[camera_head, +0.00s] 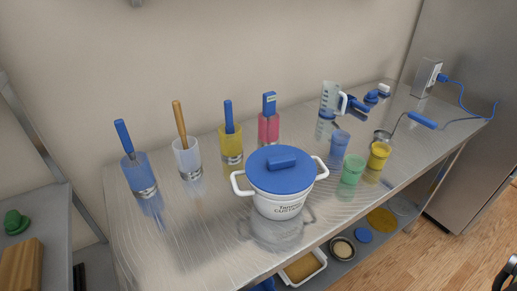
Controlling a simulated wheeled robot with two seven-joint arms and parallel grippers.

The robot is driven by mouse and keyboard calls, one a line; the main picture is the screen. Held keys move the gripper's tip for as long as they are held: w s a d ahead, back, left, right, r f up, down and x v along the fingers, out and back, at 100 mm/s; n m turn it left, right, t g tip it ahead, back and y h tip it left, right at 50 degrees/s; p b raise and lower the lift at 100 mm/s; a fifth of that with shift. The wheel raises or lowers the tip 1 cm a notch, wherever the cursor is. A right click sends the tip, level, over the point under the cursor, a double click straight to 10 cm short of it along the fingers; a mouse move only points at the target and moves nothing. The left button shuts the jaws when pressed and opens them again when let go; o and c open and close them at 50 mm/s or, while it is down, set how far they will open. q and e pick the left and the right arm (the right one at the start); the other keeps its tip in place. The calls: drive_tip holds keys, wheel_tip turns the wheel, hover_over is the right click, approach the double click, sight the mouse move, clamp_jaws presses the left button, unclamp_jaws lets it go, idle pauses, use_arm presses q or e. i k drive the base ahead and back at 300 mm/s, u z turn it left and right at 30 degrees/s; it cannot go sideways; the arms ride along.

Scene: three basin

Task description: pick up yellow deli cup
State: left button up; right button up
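A small yellow deli cup (379,156) stands upright near the right part of the steel table, beside a green cup (352,170) and a blue cup (340,141). A larger yellow cup (231,147) with a blue-handled tool in it stands further left, near the wall. A dark part at the bottom right corner seems to belong to my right arm (507,274); its fingers cannot be made out, and it is far from the yellow deli cup. My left gripper is not in view.
A white pot with a blue lid (281,171) stands mid-table at the front. A measuring jug (331,97) stands further back. The table's front edge is clear right of the pot. A lower shelf holds containers.

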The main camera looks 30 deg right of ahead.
sight(378, 157)
drive_tip(key=z, duration=0.5)
drive_tip(key=k, duration=1.15)
drive_tip(key=z, duration=1.2)
drive_tip(key=i, duration=0.95)
drive_tip(key=z, duration=0.1)
drive_tip(key=k, duration=0.55)
drive_tip(key=z, duration=0.65)
drive_tip(key=i, duration=0.75)
drive_tip(key=u, duration=1.1)
drive_tip(key=i, duration=0.75)
drive_tip(key=u, duration=0.85)
